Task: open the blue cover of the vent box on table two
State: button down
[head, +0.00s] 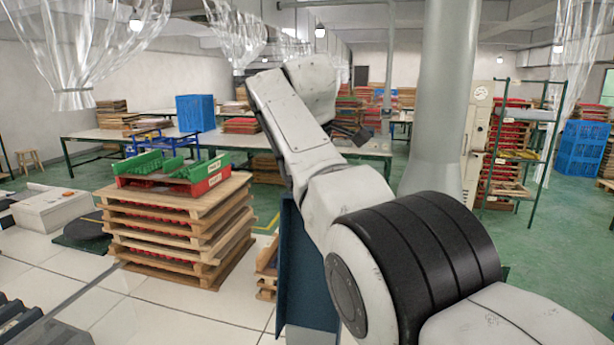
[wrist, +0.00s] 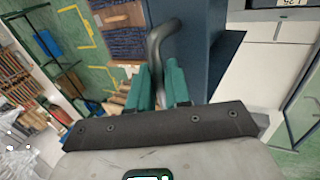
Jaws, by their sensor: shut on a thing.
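In the wrist view, my gripper (wrist: 161,82) has its two green fingers closed on a grey curved handle (wrist: 158,45). The handle bends over at its top towards a dark blue surface (wrist: 205,45) just right of the fingers. This looks like the blue cover or the side of its box; I cannot tell which, nor how far it is open. In the head view, my arm reaches away from me and hides much of the middle. A dark blue upright panel (head: 308,265) stands behind the arm's lower part; I cannot tell whether it is the same thing.
In the head view, a stack of wooden trays (head: 175,235) with green and red racks (head: 165,172) on top stands at left. A grey column (head: 440,100) rises right of my arm. Long tables (head: 95,133) stand behind. In the wrist view, a white cabinet (wrist: 258,65) is at right.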

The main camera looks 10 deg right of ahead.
jog(key=shift+w+d+f, duration=0.1)
jog(key=shift+w+f, duration=0.05)
jog(key=shift+f, duration=0.15)
jog(key=c, duration=1.2)
grip_release()
jog(key=shift+c, duration=0.2)
jog(key=b+v, duration=0.1)
jog(key=v, duration=1)
jog(key=shift+w+r, duration=0.1)
jog(key=shift+w, duration=0.05)
